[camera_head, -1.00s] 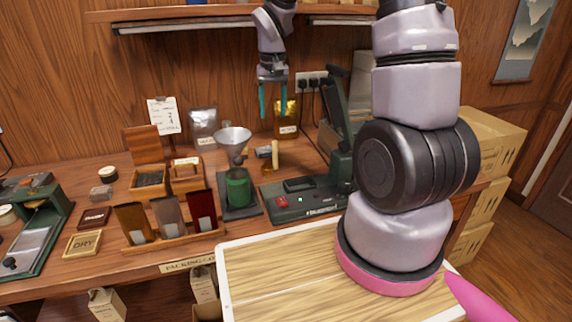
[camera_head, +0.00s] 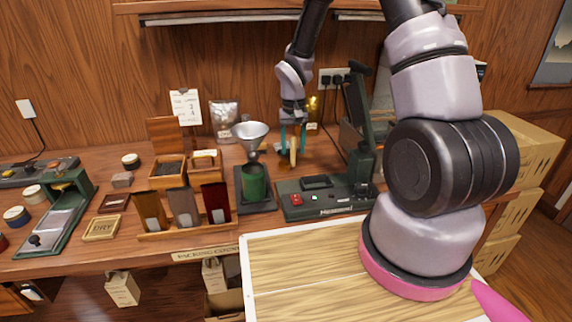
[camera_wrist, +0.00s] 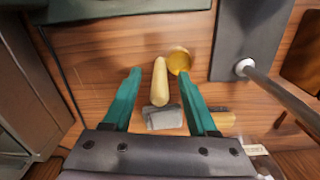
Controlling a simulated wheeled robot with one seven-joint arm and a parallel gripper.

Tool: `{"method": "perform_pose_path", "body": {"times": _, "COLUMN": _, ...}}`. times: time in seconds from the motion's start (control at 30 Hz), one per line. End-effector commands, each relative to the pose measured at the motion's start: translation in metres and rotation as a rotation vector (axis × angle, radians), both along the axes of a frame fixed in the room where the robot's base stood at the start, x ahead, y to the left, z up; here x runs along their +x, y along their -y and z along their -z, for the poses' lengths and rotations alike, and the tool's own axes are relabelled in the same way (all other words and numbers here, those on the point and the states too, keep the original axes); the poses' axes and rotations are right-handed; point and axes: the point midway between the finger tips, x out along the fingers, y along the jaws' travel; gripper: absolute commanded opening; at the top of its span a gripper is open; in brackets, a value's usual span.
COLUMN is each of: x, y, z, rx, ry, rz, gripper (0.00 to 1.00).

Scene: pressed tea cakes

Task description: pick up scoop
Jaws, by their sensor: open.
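The scoop's pale wooden handle (camera_wrist: 160,82) and grey metal head (camera_wrist: 163,117) show in the wrist view. In the head view the pale handle (camera_head: 293,150) stands above the counter behind the green machine, partly hidden by my gripper. My gripper (camera_head: 292,142) is open and points down over it. In the wrist view its green fingers (camera_wrist: 158,75) lie on either side of the handle, with gaps showing on both sides. A round brass-yellow piece (camera_wrist: 179,61) is next to the handle, close to the right fingertip.
A funnel (camera_head: 250,132) over a green canister (camera_head: 255,182) stands just left of my gripper. The green sealing machine (camera_head: 325,203) is in front and right. A silver pouch (camera_head: 225,117) stands behind. A wooden-topped tray (camera_head: 330,262) lies nearest me.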

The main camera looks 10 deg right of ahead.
Motion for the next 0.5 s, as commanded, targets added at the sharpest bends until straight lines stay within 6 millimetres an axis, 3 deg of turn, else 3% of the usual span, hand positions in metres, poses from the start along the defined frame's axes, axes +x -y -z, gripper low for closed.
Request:
{"method": "perform_pose_path", "body": {"times": 0.13, "x": 0.0001, "y": 0.0009, "z": 0.0149, "rx": 0.0, "ry": 0.0, "rz": 0.001, "gripper": 0.58}}
{"method": "perform_pose_path", "body": {"times": 0.37, "x": 0.0005, "y": 0.0009, "z": 0.0163, "rx": 0.0, "ry": 0.001, "rz": 0.001, "gripper": 0.58}}
{"method": "perform_pose_path", "body": {"times": 0.47, "x": 0.0004, "y": 0.0008, "z": 0.0162, "rx": 0.0, "ry": 0.001, "rz": 0.001, "gripper": 0.28}}
{"method": "perform_pose_path", "body": {"times": 0.5, "x": 0.0004, "y": 0.0008, "z": 0.0162, "rx": 0.0, "ry": 0.001, "rz": 0.001, "gripper": 0.12}}
